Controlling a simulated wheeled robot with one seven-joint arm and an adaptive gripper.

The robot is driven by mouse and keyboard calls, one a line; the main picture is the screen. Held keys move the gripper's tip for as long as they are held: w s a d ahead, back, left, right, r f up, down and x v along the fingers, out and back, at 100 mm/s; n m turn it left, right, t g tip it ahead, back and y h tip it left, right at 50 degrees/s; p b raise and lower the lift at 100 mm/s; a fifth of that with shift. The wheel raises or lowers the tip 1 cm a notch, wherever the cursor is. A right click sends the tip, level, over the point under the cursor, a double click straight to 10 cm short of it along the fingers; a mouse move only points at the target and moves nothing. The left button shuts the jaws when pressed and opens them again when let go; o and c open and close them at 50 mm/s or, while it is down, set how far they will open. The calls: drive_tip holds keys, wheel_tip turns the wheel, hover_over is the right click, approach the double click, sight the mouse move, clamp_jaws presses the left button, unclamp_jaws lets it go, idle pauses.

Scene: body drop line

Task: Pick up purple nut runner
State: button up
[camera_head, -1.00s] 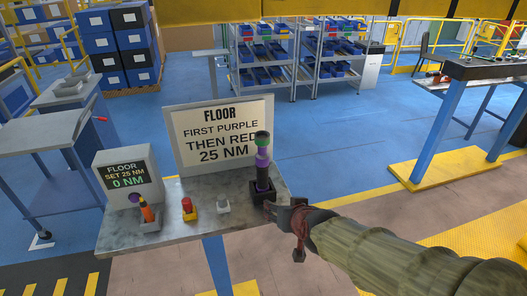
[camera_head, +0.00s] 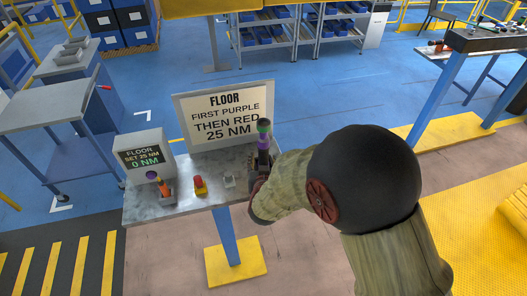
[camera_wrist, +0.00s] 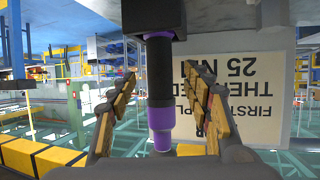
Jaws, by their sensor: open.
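The purple nut runner (camera_head: 263,143) stands upright at the right end of the small metal table (camera_head: 190,212), with a dark green top and purple and black body. In the wrist view the nut runner (camera_wrist: 161,100) lies between the two fingers of my gripper (camera_wrist: 161,86), with a visible gap on each side. My gripper is open. In the head view my gripper (camera_head: 258,180) is at the nut runner's near side, and my arm hides part of it and the tool's lower part.
A sign (camera_head: 230,115) reading "first purple then red 25 NM" stands behind the tool. An orange-handled tool (camera_head: 166,190), a red-and-yellow button (camera_head: 200,185) and a small grey piece (camera_head: 228,180) are on the table's left and middle.

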sight(263, 157)
drive_tip(key=x, duration=0.5)
drive_tip(key=shift+r, duration=0.15)
drive_tip(key=c, duration=0.4)
clamp_jaws()
drive_tip(key=shift+w+r, duration=0.1)
drive_tip(key=shift+r, duration=0.05)
idle(0.4)
